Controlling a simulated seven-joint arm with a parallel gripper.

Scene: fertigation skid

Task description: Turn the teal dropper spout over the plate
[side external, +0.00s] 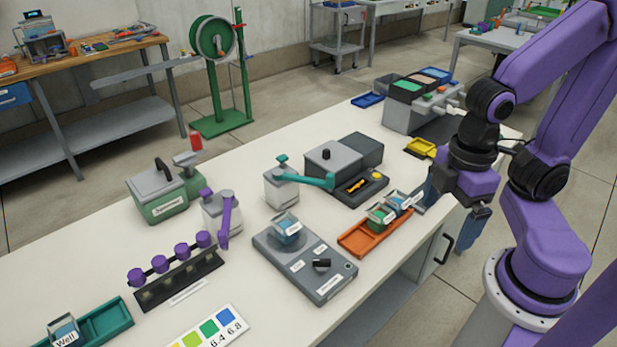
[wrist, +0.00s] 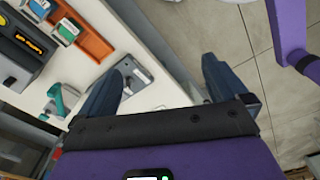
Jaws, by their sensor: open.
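The teal dropper (side external: 281,187) is a pale bottle with a teal cap, standing behind the plate in the side view. Its teal spout (side external: 312,180) points right, towards the grey meter box, and is not over the plate. The round plate (side external: 312,247) is on top of a grey unit with a dark knob; a small beaker with blue liquid (side external: 287,228) stands on it. My gripper (side external: 447,214) is open and empty near the right edge of the bench, well apart from the spout. In the wrist view my fingers (wrist: 168,64) are spread, and the teal spout (wrist: 58,100) shows at left.
An orange tray (side external: 352,246) with small beakers lies between my gripper and the plate. The grey meter box (side external: 335,160) stands behind the spout. A second dropper with a purple spout (side external: 226,215) and a purple-knobbed rack (side external: 175,278) stand to the left.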

